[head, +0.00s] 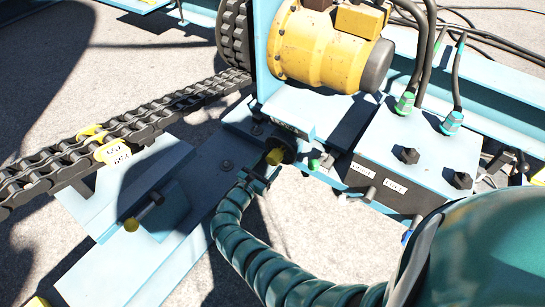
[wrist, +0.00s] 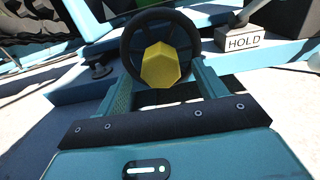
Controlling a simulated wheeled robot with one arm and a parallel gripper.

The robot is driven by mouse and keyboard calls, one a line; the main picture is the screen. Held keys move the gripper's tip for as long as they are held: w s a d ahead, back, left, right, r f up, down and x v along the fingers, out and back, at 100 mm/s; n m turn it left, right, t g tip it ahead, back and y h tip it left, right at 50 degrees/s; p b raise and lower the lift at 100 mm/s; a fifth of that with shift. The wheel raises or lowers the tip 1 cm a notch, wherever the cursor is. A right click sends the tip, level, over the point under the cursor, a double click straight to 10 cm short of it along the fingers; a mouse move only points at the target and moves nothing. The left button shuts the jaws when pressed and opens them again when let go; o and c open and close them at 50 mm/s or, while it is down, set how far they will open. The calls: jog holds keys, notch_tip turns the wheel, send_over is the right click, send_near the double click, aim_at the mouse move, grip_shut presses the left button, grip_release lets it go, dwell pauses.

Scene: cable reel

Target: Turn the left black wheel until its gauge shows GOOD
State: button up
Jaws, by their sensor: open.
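A black wheel (wrist: 130,50) with a yellow faceted hub (wrist: 160,67) fills the upper middle of the wrist view. In the head view the wheel (head: 289,148) sits low on the teal frame below the yellow motor, its hub (head: 273,157) facing my gripper. My gripper (head: 262,173) is open in front of it. In the wrist view its two fingers (wrist: 161,79) reach toward the wheel's lower part, one on each side of the hub. I cannot tell whether they touch the rim. A dark plate with small lettering (head: 290,128) is above the wheel; no GOOD reading is legible.
A white HOLD plate (wrist: 243,42) stands right of the wheel. A control box (head: 420,150) with black knobs, levers and cables is to the right in the head view. A heavy chain (head: 120,130) runs left, with a yellow-tagged link. A yellow motor (head: 320,50) sits above.

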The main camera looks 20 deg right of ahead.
aim_at(271, 163)
jog(key=p+v, duration=0.2)
jog(key=v, duration=1)
jog(key=shift+s+a, duration=0.25)
jog(key=shift+s, duration=0.05)
dwell(0.6)
jog(key=b+x, duration=0.2)
jog(key=x, duration=0.3)
jog(key=b+x, duration=0.1)
jog(key=x, duration=0.5)
jog(key=f+b+x, duration=0.1)
jog(key=b+x, duration=0.1)
jog(key=x, duration=0.3)
jog(key=shift+w+d+b, duration=0.1)
jog(key=shift+w+b, duration=0.1)
jog(key=shift+b, duration=0.1)
jog(key=shift+w+d+r, duration=0.15)
jog(key=shift+w+d, duration=0.2)
jog(key=shift+d, duration=0.05)
